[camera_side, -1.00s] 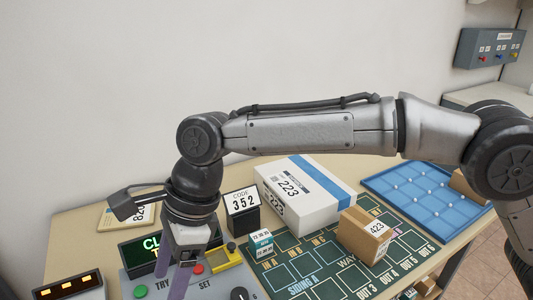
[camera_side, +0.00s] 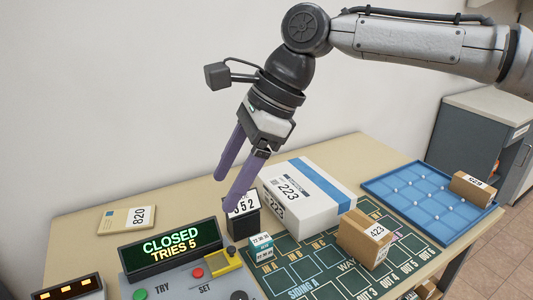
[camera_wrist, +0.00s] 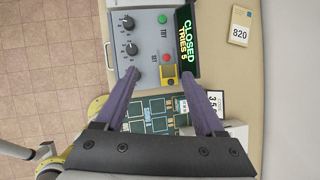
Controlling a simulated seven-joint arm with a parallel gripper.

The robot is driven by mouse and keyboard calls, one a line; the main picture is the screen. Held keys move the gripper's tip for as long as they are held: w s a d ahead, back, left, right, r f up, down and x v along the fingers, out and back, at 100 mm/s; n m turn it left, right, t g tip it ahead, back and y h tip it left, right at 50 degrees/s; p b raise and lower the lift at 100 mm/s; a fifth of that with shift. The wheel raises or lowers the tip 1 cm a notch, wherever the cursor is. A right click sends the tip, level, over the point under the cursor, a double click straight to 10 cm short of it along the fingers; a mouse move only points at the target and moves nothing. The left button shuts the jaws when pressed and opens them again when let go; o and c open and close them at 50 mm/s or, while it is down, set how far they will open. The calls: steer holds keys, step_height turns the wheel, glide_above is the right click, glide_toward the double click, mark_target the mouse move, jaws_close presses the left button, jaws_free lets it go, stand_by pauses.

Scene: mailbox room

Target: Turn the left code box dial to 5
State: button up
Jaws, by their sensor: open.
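The grey code box (camera_side: 190,277) stands at the front left of the table in the side view. Its display (camera_side: 171,247) reads CLOSED, TRIES 5. In the wrist view the box is turned sideways, with dark dials in a column: the topmost is the left dial (camera_wrist: 128,22), with a middle dial (camera_wrist: 131,48) and a right dial (camera_wrist: 137,72) below it. I cannot read their settings. In the side view only one dark dial shows, cut by the bottom edge. My gripper (camera_side: 227,190) is open and empty, tilted above the area behind the box; its fingers (camera_wrist: 160,78) show in the wrist view.
The code 352 block (camera_side: 246,222) stands just beyond the fingertips. The white 223 parcel (camera_side: 305,200) and brown 423 parcel (camera_side: 365,236) are to the right. A yellow part (camera_side: 226,277) is on the box. The 820 envelope (camera_side: 126,220) lies behind; a blue tray (camera_side: 420,205) is far right.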

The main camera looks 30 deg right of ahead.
steer(key=d+r+t, duration=0.1)
steer(key=d+r, duration=0.1)
steer(key=d, duration=0.3)
steer(key=shift+s+d+r, duration=0.2)
steer(key=shift+s+d, duration=0.05)
steer(key=shift+d, duration=0.15)
steer(key=s+a+f+n, duration=0.2)
steer(key=a+f+n, duration=0.3)
steer(key=n, duration=0.6)
steer(key=s+a+f+n+g+h, duration=0.1)
steer(key=s+a+f+n, duration=0.15)
steer(key=a+n, duration=0.65)
steer(key=s+a+f+n, duration=0.1)
steer(key=a+f+n, duration=0.25)
steer(key=n, duration=0.95)
steer(key=x, duration=1.4)
steer(key=shift+s+d, duration=0.2)
steer(key=shift+d, duration=0.1)
steer(key=shift+c, duration=0.3)
